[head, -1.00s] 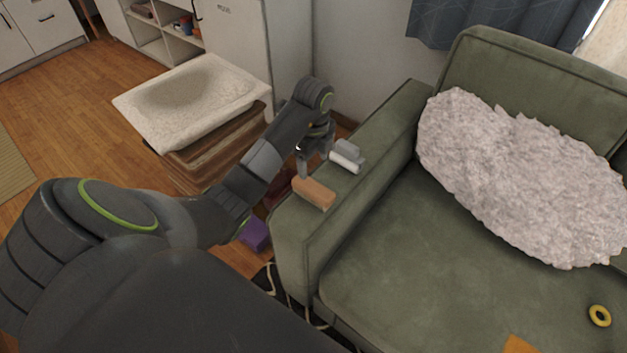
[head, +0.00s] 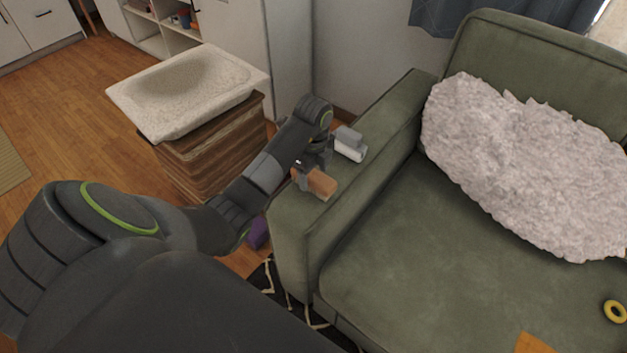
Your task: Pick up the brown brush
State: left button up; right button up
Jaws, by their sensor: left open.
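The brown brush (head: 321,184) is an orange-brown block lying on the left armrest of the green sofa. My left gripper (head: 304,177) is low over the armrest, right at the brush, with its fingers at the brush's left part and hiding some of it. Its jaws are open; I cannot tell whether a finger touches the brush. My right gripper does not show.
A white and grey object (head: 349,144) lies on the armrest (head: 391,111) just behind the brush. A pale fluffy cushion (head: 520,165) and a yellow ring (head: 615,311) are on the sofa seat. A cream basin (head: 187,88) tops a brown crate (head: 213,150) at left. A purple object (head: 258,233) is on the floor.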

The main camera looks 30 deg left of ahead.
aim_at(314, 173)
pick_arm(q)
jog(key=shift+f, duration=0.55)
jog(key=c, duration=1.1)
notch_tip(314, 173, up, 5)
jog(key=shift+w, duration=0.1)
notch_tip(314, 173, up, 4)
jog(key=p, duration=0.3)
jog(key=shift+f+p, duration=0.15)
jog(key=shift+p, duration=0.2)
jog(key=shift+r+p, duration=0.7)
